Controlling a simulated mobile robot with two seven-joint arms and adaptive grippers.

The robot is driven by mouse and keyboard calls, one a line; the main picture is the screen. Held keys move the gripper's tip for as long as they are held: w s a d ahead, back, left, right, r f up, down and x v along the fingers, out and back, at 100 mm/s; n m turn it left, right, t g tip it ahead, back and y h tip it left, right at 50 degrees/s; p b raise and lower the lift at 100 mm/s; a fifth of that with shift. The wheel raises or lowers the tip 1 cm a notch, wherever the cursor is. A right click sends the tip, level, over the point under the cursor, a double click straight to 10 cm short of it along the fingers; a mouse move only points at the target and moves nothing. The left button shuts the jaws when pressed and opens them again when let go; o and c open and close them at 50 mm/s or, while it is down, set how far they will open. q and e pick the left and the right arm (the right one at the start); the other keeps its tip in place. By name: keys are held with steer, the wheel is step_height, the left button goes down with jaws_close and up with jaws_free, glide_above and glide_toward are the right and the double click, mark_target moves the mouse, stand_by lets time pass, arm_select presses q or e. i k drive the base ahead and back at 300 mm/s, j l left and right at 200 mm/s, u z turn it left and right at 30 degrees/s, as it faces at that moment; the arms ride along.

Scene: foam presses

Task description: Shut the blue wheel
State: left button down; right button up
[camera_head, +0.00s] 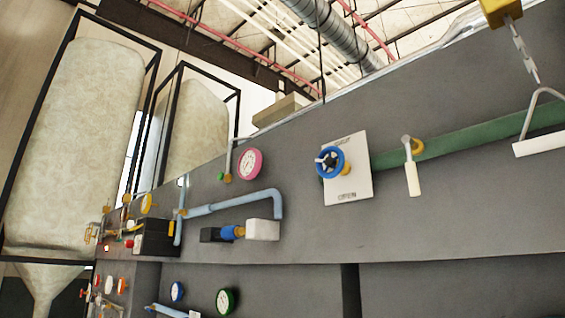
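The blue wheel (330,162) is a small round handwheel with a dark hub, right of the middle in the head view. It sits in front of a white plate (347,185) on the grey machine panel. The plate has lettering above and below the wheel; the lower word looks like "OPEN", and the upper one is hard to read. Neither of my grippers shows in this view, and nothing of mine touches the wheel.
A green pipe (465,138) with a white-handled lever (411,170) runs right of the plate. A white hanging handle (540,142) is at the far right. A pink gauge (250,163) and blue-grey pipe (235,203) are left. The space before the panel looks clear.

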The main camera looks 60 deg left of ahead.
mark_target(330, 161)
steer(key=u, duration=1.6)
